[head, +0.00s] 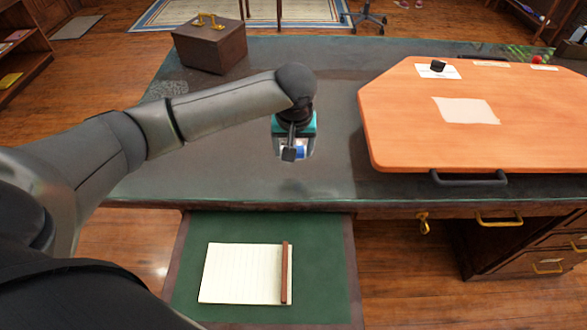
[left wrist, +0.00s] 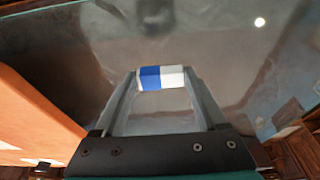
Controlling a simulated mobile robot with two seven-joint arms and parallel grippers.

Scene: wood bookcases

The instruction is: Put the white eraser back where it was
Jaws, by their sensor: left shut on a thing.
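My left gripper (head: 293,150) is shut on the eraser (head: 300,153), which is white with a blue part. The left wrist view shows the eraser (left wrist: 162,78) held crosswise between the two fingertips. In the head view the gripper points down over the bare dark desk top (head: 225,150), left of the orange board (head: 400,110). I cannot tell how far the eraser is above the desk. My right gripper is in neither view.
On the board are a white card (head: 427,73) with a small black object (head: 438,66) and a paper sheet (head: 466,110). A brown box (head: 210,48) stands at the back left. In front, a green pull-out surface (head: 325,270) bears a notepad (head: 240,273) and a brown stick (head: 285,272).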

